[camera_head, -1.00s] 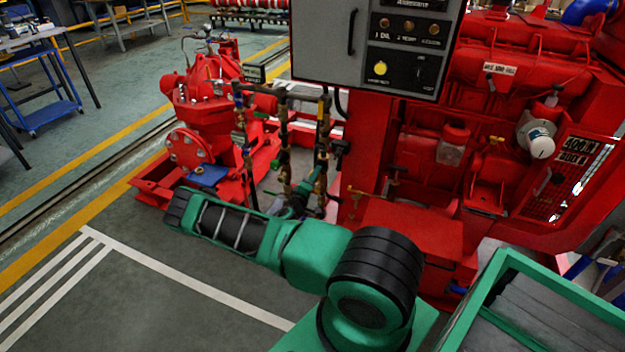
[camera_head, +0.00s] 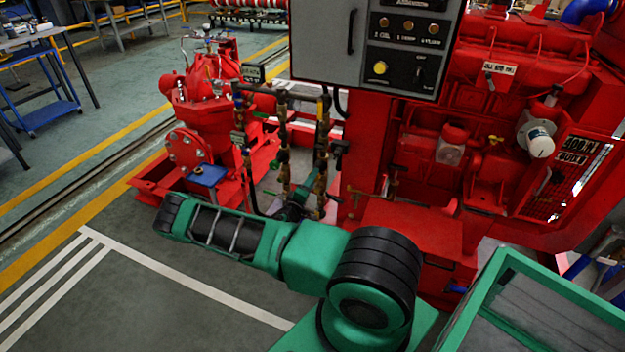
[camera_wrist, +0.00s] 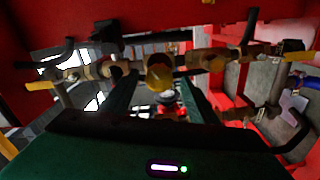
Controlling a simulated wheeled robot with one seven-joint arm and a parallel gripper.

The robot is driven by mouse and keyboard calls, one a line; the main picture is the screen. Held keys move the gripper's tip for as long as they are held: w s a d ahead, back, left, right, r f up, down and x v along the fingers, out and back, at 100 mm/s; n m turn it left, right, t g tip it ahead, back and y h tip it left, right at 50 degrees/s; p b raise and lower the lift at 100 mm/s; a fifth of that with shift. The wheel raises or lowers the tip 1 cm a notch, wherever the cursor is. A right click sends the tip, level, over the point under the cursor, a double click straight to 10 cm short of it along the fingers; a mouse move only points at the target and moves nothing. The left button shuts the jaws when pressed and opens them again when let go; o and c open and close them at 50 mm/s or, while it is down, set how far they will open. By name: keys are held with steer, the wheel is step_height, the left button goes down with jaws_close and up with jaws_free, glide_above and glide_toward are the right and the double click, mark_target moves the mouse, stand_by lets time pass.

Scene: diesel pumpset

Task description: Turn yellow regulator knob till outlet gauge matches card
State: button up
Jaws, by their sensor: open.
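A yellow rounded part (camera_wrist: 159,73), which looks like the regulator knob, sits on a brass pipe run (camera_wrist: 95,70) in the wrist view. My gripper (camera_wrist: 158,88) is open, with one green finger on each side below the knob. I cannot tell whether either finger touches it. In the head view my gripper (camera_head: 297,203) is small and partly hidden by the brass valve piping (camera_head: 284,150), beside the red panel. Neither the outlet gauge's reading nor the card can be made out in either view.
Yellow-handled levers (camera_wrist: 40,86) stick out along the piping near my gripper. A grey control box (camera_head: 375,45) hangs above, in front of the red engine (camera_head: 480,120). A red pump (camera_head: 205,125) stands to the left. The floor at the left front is clear.

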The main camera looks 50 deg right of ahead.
steer(key=v, duration=0.7)
steer(key=shift+a, duration=0.25)
steer(key=shift+s, duration=0.1)
steer(key=s+r+m+g+y, duration=0.6)
steer(key=s+r+m+g, duration=0.5)
steer(key=r, duration=0.5)
steer(key=s+a+r+n+t+y, duration=0.3)
steer(key=s+a+r+y, duration=0.7)
steer(key=s+a+r, duration=0.9)
steer(key=shift+s+r+t+y, duration=0.3)
steer(key=shift+s+t+y, duration=0.15)
steer(key=shift+s, duration=0.3)
steer(key=shift+a, duration=0.1)
